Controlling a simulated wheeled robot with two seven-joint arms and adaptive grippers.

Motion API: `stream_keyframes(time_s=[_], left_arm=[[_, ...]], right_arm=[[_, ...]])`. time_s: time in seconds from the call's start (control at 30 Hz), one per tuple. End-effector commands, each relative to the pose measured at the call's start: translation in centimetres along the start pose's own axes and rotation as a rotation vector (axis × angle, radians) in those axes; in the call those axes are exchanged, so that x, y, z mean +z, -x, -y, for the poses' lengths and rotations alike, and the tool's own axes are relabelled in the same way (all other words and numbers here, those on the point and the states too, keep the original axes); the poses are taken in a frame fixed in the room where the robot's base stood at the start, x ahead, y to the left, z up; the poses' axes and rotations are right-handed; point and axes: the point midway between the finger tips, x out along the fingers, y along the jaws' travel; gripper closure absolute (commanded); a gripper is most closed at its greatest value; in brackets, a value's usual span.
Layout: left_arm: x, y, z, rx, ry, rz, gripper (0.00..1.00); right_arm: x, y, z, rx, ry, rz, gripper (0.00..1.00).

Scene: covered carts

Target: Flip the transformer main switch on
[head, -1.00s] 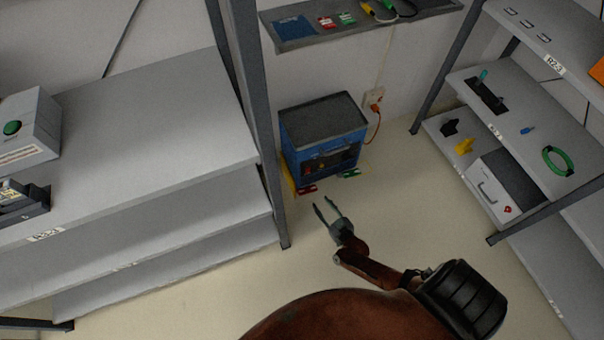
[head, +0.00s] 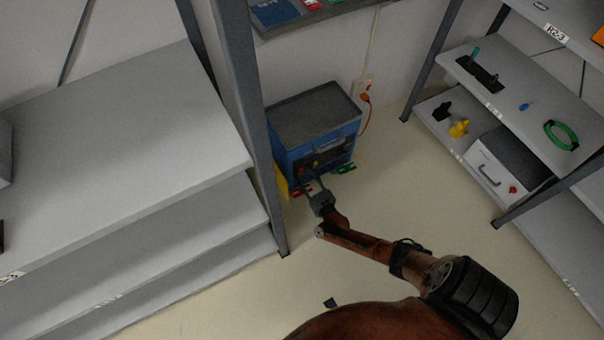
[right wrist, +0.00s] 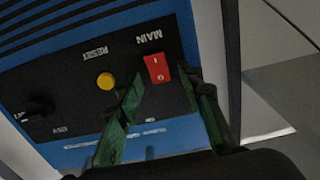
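The transformer is a blue box (head: 312,125) with a dark grey top, standing on the floor in the head view. In the right wrist view its black front panel (right wrist: 75,55) carries a red rocker switch (right wrist: 157,67) beside the upside-down word MAIN. My right gripper (head: 315,190) is at the box's front. In the right wrist view its two green-grey fingers (right wrist: 166,84) are apart, with the red switch showing between and just beyond their tips. I cannot tell whether a finger touches the panel. My left gripper is not in view.
A yellow RESET button (right wrist: 105,81) and a black knob (right wrist: 38,107) are on the same panel. A grey shelf post (head: 245,120) stands close left of the box. Shelving (head: 520,110) is on the right. An orange plug (head: 366,97) is in the wall behind.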

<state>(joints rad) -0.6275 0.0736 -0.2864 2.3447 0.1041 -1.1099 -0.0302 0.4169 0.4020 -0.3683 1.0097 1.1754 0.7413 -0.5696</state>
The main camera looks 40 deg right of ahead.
Motion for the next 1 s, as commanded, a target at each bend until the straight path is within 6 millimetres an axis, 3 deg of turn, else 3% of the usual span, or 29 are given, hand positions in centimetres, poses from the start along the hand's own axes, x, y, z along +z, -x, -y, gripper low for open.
stream_keyframes(time_s=[0.3, 0.8, 1.0], left_arm=[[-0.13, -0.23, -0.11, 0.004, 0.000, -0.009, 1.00], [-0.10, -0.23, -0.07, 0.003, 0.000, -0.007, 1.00], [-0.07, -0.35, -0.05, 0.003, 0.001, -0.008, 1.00]], right_arm=[[-0.05, -0.28, -0.02, 0.000, 0.000, 0.000, 0.66], [-0.01, -0.24, -0.02, 0.000, 0.000, 0.001, 1.00], [0.11, -0.22, -0.04, 0.000, 0.000, -0.001, 1.00]])
